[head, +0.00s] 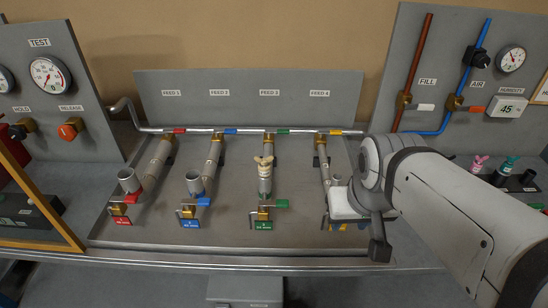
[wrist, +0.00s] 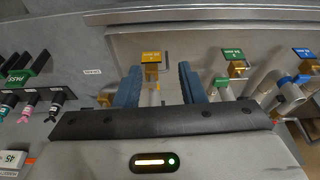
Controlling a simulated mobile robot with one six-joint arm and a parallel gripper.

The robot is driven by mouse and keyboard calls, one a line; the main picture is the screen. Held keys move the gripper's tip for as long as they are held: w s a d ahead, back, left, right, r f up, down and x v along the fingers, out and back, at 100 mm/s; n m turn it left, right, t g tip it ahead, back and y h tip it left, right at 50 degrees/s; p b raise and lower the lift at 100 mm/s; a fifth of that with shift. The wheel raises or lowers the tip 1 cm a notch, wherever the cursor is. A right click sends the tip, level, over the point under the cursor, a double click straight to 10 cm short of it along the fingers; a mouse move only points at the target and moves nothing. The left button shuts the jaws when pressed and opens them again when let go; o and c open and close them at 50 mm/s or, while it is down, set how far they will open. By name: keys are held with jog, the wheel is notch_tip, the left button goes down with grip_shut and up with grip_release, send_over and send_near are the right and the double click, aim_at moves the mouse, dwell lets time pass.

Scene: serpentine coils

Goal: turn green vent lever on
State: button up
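The green-marked line is the third of several pipes on the grey panel. Its lower green lever (head: 281,203) sits at a brass valve above a green tag (head: 264,225) and points right, across the pipe. An upper green lever (head: 283,131) lies along the top pipe. In the wrist view the lower green lever (wrist: 222,81) and green tag (wrist: 232,54) show right of my gripper. My gripper (wrist: 158,78) is open, its two blue fingers apart, with the yellow tag (wrist: 151,57) seen between them. Nothing is held. My arm partly hides the yellow valve in the head view.
Red (head: 131,198) and blue (head: 203,201) levers stand left of the green one. A beige winged piece (head: 264,163) tops the green line's open pipe end. A pressure gauge board (head: 48,72) is at left. FILL and AIR pipes (head: 412,70) stand at right.

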jog(key=shift+o, duration=0.6)
jog(key=n+g+h+b, duration=0.3)
jog(key=n+h+b, duration=0.1)
jog(key=n, duration=1.3)
send_near(283, 202)
jog(key=shift+w+a+f, duration=0.1)
jog(key=shift+w+a, duration=0.1)
jog(key=shift+f+n+h, duration=0.25)
jog(key=shift+n+h, duration=0.05)
jog(key=x, duration=0.7)
jog(key=shift+s, duration=0.1)
grip_shut()
